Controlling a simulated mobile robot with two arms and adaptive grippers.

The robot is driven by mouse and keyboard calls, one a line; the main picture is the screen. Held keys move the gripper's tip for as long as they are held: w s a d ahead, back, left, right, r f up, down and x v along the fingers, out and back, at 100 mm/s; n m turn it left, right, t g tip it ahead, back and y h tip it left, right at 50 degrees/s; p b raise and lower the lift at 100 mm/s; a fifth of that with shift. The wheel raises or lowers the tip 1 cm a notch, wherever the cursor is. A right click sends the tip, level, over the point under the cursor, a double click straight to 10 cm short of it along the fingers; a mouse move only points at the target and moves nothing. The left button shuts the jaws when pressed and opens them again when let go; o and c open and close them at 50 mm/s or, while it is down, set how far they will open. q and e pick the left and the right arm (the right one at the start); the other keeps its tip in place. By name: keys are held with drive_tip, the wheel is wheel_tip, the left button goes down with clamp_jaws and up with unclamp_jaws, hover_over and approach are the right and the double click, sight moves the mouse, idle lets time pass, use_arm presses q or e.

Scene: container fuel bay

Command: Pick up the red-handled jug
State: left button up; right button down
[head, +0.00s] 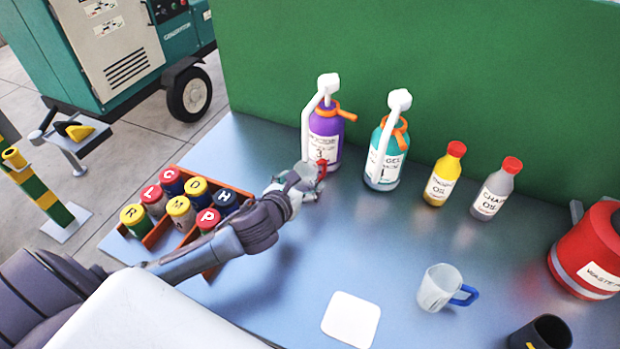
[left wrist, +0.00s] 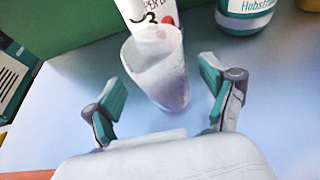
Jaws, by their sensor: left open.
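The red-handled jug is a small translucent cup, mostly hidden behind my left gripper (head: 300,186) in the head view; its red handle (head: 321,167) shows just past the fingers. In the left wrist view the frosted jug (left wrist: 160,75) stands between and slightly beyond the spread fingers of my left gripper (left wrist: 163,86). The gripper is open, with a visible gap on both sides of the jug. Only a bit of red shows behind the jug's rim there. My right gripper is in neither view.
Close behind the jug stand a purple pump bottle (head: 325,135) and a teal one (head: 386,152). Yellow (head: 441,187) and grey (head: 492,195) oil bottles, a blue-handled jug (head: 436,289) and a red can (head: 583,262) are to the right. An orange crate (head: 158,231) holds lettered cans.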

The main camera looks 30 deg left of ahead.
sight(310, 173)
use_arm(q)
drive_tip(key=x, duration=0.4)
drive_tip(key=shift+d+r, duration=0.1)
drive_tip(key=shift+r, duration=0.15)
drive_tip(key=c, duration=1.4)
drive_tip(key=shift+r+p, duration=0.15)
drive_tip(key=shift+p, duration=0.2)
